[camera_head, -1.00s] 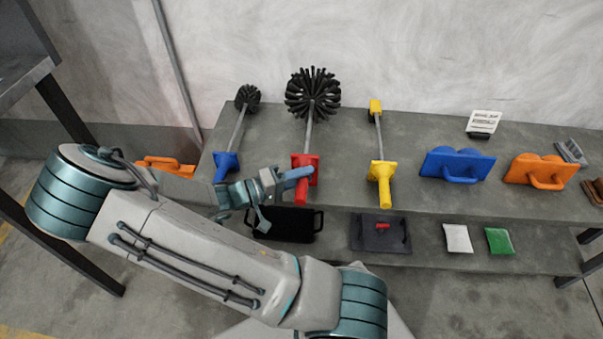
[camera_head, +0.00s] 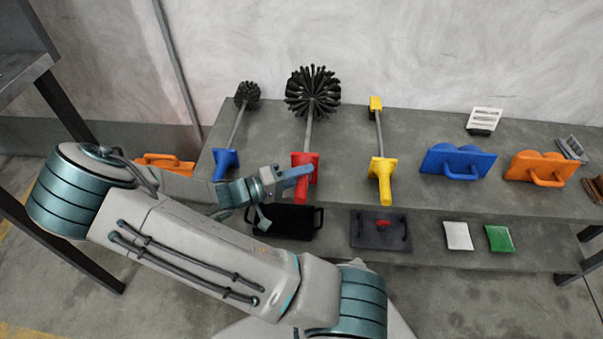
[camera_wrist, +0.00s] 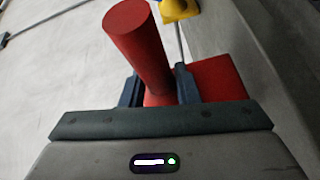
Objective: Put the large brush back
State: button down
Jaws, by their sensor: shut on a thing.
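The large brush has a big round black bristle head (camera_head: 313,91), a grey rod and a red guard with a red handle (camera_head: 304,166). It lies on the upper grey shelf with its head toward the wall and its handle at the front edge. My gripper (camera_head: 298,178) is at the red handle from the left. In the wrist view the two fingers (camera_wrist: 158,88) sit on either side of the red handle's base (camera_wrist: 138,45), shut on it next to the red guard. Whether the brush rests on the shelf or is slightly raised, I cannot tell.
A small blue-handled brush (camera_head: 226,163) lies left, a yellow-handled tool (camera_head: 381,170) right. Blue (camera_head: 457,163) and orange (camera_head: 541,170) handled pieces are farther right. The lower shelf holds a black tray (camera_head: 286,222), a dark plate (camera_head: 380,231) and small packets.

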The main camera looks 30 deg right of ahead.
jog(key=shift+f, duration=0.35)
jog(key=c, duration=1)
grip_release()
jog(key=shift+a, duration=0.1)
jog(key=a, duration=0.4)
jog(key=a+p, duration=0.1)
jog(key=a, duration=0.4)
jog(key=w+a+p, duration=0.1)
jog(key=a, duration=0.3)
jog(key=shift+a+r, duration=0.2)
jog(key=shift+a, duration=0.1)
